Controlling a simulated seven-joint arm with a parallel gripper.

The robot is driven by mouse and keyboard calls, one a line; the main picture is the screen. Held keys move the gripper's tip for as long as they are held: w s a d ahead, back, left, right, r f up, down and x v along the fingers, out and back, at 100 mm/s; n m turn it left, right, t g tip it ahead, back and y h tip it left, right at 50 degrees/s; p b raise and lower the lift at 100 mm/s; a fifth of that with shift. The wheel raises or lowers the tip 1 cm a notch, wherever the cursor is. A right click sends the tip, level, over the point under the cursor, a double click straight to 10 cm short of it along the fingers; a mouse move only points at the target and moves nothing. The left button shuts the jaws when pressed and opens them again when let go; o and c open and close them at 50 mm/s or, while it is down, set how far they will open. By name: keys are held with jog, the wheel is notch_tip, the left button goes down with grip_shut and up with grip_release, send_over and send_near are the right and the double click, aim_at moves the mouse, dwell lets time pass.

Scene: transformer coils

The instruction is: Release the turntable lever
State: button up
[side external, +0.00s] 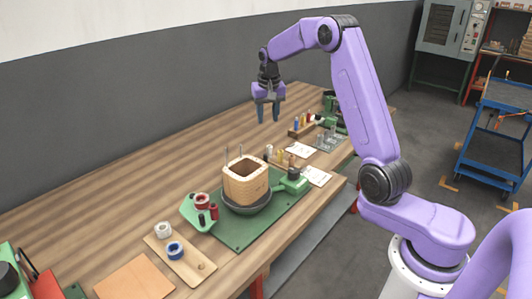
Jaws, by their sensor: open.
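The turntable (248,209) is a dark round dish on a green base plate (238,233) on the workbench. A square, hollow, tan coil former (245,187) stands upright on it. A green block with a dark round top (292,180) sits at its right side. My gripper (268,113) is open and empty, pointing down. It hangs above the bench, up and to the right of the turntable in the picture, and touches nothing.
A green stand with red spools (203,202) is left of the turntable. A wooden board (179,255) holds a white and a blue-and-white ring. White cards (316,176), small bottles and green equipment stand toward the bench's far right. The bench's back left is clear.

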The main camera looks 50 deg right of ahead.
aim_at(266, 155)
jog(key=shift+w+d+r+g+y, duration=0.2)
jog(key=shift+w+g+y, duration=0.15)
jog(key=shift+w, duration=0.1)
jog(key=shift+w+d+r+g+y, duration=0.15)
jog(key=shift+w+d+g+y, duration=0.1)
jog(key=shift+w+g, duration=0.15)
notch_tip(266, 155, down, 17)
jog(key=shift+f, duration=0.15)
jog(key=shift+a, duration=0.1)
grip_shut()
